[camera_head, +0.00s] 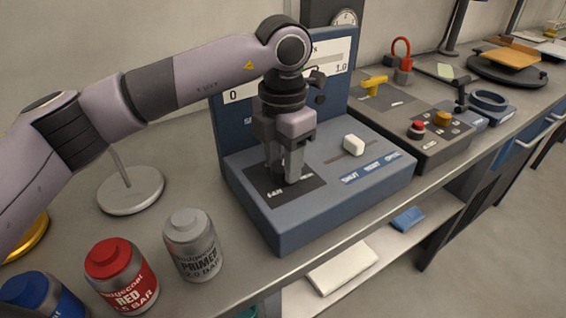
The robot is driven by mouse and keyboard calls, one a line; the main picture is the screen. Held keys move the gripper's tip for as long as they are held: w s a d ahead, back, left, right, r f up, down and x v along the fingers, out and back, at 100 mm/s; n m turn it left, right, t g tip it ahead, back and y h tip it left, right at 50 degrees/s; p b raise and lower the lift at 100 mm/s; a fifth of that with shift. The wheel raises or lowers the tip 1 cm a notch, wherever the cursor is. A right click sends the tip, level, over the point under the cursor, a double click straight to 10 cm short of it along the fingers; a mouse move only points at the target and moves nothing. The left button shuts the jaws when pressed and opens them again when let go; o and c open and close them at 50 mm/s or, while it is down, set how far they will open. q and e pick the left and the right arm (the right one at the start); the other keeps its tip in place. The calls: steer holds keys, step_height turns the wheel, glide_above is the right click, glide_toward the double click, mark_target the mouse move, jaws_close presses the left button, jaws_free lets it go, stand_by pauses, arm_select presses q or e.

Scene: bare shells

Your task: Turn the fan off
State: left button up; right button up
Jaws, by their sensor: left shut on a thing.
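A blue control box (325,205) with an upright back panel stands on the grey workbench. My left gripper (289,178) points down over the dark plate (305,193) at the left of the box top, where small lettering that seems to read "FAN" shows. The gripper is shut on a fan control there, which the fingers hide almost wholly, so its position cannot be told. A white slider knob (354,145) stands in a slot to the right, clear of the gripper. My right gripper is not in view.
Grey, red (117,272) and blue cans stand at the front left. A round metal stand (131,190) is behind them. Another control box with a red button (417,129) and yellow knobs is to the right. A shelf lies below the bench.

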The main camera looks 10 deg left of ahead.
mark_target(283, 166)
arm_select(q)
steer(key=n+b, duration=0.1)
steer(key=n, duration=0.2)
steer(key=shift+w+n, duration=0.1)
steer(key=shift+n, duration=0.2)
steer(key=shift+r+n+b, duration=0.1)
steer(key=shift+n+b, duration=0.3)
steer(key=shift+n, duration=1.5)
steer(key=o, duration=1.1)
steer(key=shift+c, duration=0.2)
steer(key=shift+r, duration=3.6)
